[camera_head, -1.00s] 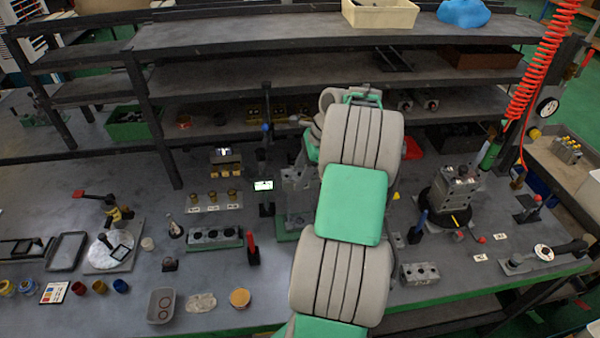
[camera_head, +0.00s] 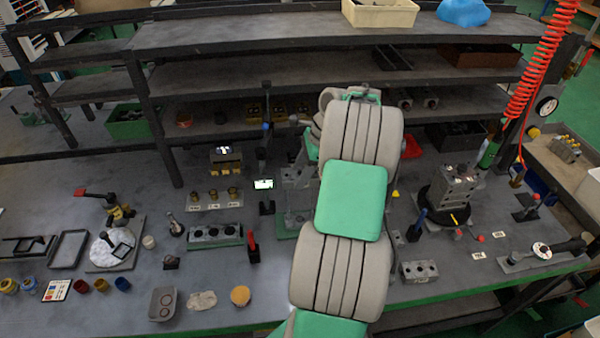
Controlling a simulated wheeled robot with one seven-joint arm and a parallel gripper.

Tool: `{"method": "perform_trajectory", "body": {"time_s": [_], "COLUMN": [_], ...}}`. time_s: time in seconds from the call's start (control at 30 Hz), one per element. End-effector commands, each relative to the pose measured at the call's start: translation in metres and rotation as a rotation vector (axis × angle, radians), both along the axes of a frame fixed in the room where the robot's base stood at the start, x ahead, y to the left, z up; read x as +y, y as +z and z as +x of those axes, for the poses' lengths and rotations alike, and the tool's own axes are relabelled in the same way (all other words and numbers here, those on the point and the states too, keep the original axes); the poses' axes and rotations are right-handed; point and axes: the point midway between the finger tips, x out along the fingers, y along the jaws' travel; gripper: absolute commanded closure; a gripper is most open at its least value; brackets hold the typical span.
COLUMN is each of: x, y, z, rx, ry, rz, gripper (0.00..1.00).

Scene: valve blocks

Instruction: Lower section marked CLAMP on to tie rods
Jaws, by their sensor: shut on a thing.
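My own grey and green arm crosses the middle of the view and hides much of the work area behind it. My gripper is hidden behind the arm, and so is anything in it. A grey upright form (camera_head: 293,178) shows just left of the arm, above a dark base with a green edge. I cannot tell whether it is a valve section or part of a fixture. No CLAMP marking and no tie rods can be made out. A stack of grey blocks (camera_head: 456,185) stands on a dark round base to the right.
A grey block with holes (camera_head: 419,272) lies right of the arm, near the bench's front edge. A longer holed block (camera_head: 215,236) and a red-handled tool (camera_head: 252,247) are left. A small lit screen (camera_head: 263,184) stands nearby. Shelves (camera_head: 330,80) rise behind; a red coiled hose hangs right.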

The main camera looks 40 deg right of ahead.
Motion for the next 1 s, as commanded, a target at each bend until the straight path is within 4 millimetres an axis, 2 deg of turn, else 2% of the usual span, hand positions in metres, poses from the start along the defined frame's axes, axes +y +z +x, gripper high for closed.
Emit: {"method": "perform_trajectory", "body": {"time_s": [1.0], "x": [0.000], "y": [-0.022], "z": [0.000], "rx": [-0.002], "ry": [-0.001], "rz": [-0.001], "gripper": [1.00]}}
